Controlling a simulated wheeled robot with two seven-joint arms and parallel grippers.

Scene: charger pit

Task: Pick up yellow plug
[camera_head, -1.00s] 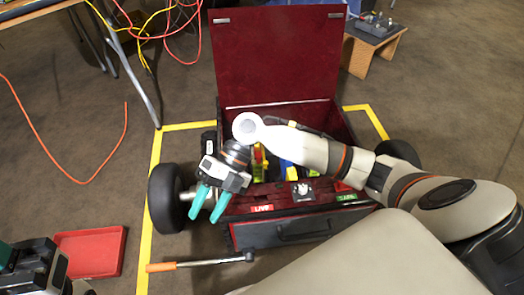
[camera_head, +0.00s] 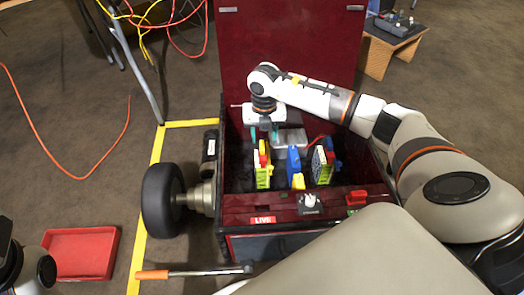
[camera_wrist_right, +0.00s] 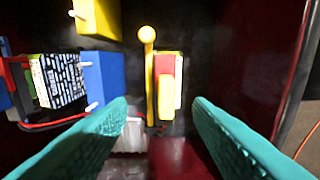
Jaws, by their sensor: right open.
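My right gripper (camera_head: 263,136) is inside the open red box, pointing down above a narrow yellow piece with red on it (camera_head: 263,172). In the right wrist view its teal fingers are open, and this yellow-and-red piece (camera_wrist_right: 166,98) shows in the gap between them, apart from both. A smaller yellow block (camera_head: 298,181) stands by a blue block (camera_head: 293,160); the wrist view shows that yellow block (camera_wrist_right: 95,16) at the top. I cannot tell for sure which yellow piece is the plug. My left arm's end shows at the lower left, its fingers unclear.
The box (camera_head: 240,205) has its lid raised at the back and walls close around the gripper. A yellow, white and red piece (camera_head: 323,164) stands right of the blue block. A red tray (camera_head: 82,254) and an orange-handled bar (camera_head: 165,274) lie on the floor.

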